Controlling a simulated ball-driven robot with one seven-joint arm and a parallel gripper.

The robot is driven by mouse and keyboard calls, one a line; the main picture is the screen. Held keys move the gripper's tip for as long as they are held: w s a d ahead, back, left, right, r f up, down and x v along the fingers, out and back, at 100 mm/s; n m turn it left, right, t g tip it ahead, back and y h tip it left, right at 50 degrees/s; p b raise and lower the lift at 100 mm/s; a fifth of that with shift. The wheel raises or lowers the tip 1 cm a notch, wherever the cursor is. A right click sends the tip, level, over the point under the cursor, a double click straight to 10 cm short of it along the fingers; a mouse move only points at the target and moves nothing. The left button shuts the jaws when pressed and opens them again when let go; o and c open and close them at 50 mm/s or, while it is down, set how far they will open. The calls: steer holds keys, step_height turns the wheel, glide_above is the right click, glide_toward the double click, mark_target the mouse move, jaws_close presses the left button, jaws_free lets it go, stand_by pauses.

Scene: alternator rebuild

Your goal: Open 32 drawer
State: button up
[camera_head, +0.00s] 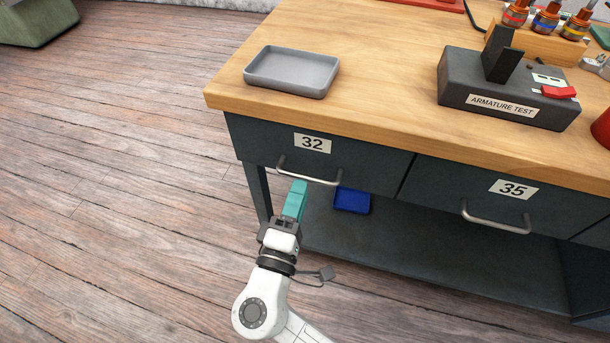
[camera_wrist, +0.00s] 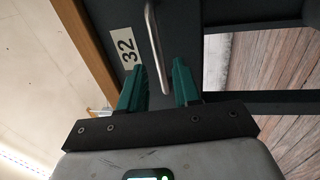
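The drawer marked 32 (camera_head: 360,155) is closed in the dark grey bench, at the left under the wooden top. Its metal bar handle (camera_head: 308,172) runs across the front, below the 32 label (camera_head: 313,143). My gripper (camera_head: 298,188), with teal fingers, is at the handle's left part in the head view. In the wrist view my gripper (camera_wrist: 160,75) is open, and the handle (camera_wrist: 156,45) appears between the two fingers, with its near end low between them. The 32 label (camera_wrist: 127,48) is left of the handle there. I cannot tell whether a finger touches the bar.
Drawer 35 (camera_head: 450,185) is closed to the right. A blue bin (camera_head: 352,200) sits on the lower shelf (camera_head: 400,255) beneath. A grey tray (camera_head: 292,72) and the armature test block (camera_head: 500,95) stand on the benchtop (camera_head: 380,60).

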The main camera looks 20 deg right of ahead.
mark_target(305, 176)
steer(key=shift+x, duration=2.4)
jaws_close()
